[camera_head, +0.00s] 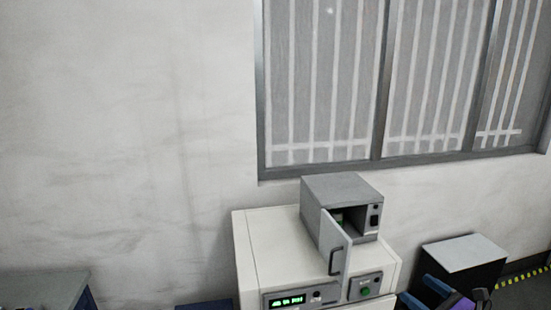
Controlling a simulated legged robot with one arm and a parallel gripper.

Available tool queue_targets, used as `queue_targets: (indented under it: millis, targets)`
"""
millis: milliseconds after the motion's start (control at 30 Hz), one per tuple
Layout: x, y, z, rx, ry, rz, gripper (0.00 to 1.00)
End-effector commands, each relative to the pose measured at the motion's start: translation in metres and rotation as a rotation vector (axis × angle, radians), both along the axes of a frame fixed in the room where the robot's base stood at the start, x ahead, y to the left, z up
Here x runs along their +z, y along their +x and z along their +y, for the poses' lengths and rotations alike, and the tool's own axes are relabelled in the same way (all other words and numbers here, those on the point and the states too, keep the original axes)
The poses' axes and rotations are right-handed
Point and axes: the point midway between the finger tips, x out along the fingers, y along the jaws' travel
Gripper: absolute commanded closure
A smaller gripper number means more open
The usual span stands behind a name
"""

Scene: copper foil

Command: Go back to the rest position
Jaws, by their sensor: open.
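My gripper is not clearly in view in the head view. A small grey box-shaped device (343,188) stands on top of a cream-white cabinet (268,250). The device's front door (335,252) hangs open toward me and has a dark handle. Its inside is dark, with something small and hard to make out within. The cabinet's front has a green-lit display (287,301) and a panel with a green button (365,291).
A barred window (320,85) fills the upper right of a plain wall (120,130). A grey-topped table (40,288) is at lower left. A dark box with a pale top (465,253) stands right of the cabinet. Blue and dark parts at the bottom right are cut off and unclear.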

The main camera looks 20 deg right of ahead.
Motion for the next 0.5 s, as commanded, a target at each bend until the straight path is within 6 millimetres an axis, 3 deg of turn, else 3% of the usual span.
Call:
queue_targets:
  millis: [367, 500]
  targets:
    - [0.018, 0.037, 0.099, 0.281, -0.17, 0.027, 0.1]
    - [0.024, 0.047, 0.165, 0.469, -0.29, 0.037, 0.1]
